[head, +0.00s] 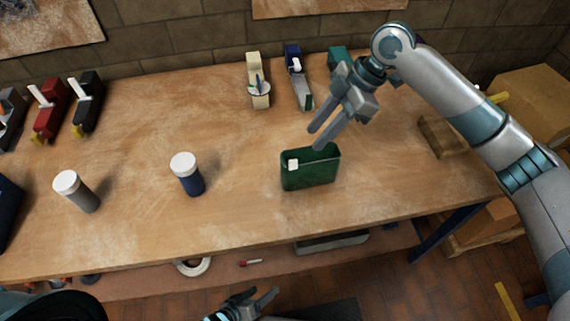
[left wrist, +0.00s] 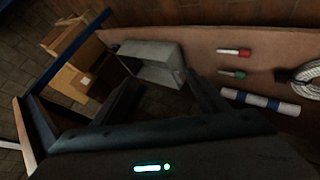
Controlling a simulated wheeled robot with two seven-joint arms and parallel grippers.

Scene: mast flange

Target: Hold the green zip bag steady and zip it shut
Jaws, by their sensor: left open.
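The green zip bag (head: 312,175) stands upright on the workbench, right of centre in the head view. A small white tab (head: 293,163) sits near the left end of its top edge. My right gripper (head: 314,139) reaches down from the upper right, its two fingers apart with nothing between them. Its fingertips are at the bag's top edge in the picture; whether they touch it I cannot tell. My left gripper (head: 268,297) is open and empty, low in front of the bench. The left wrist view shows its spread fingers (left wrist: 163,90) and no bag.
A white-capped blue bottle (head: 188,175) and a grey one (head: 77,191) stand left of the bag on the workbench (head: 130,225). Several tools and holders line the back. Below, a shelf holds a grey bin (left wrist: 150,62) and screwdrivers (left wrist: 233,52).

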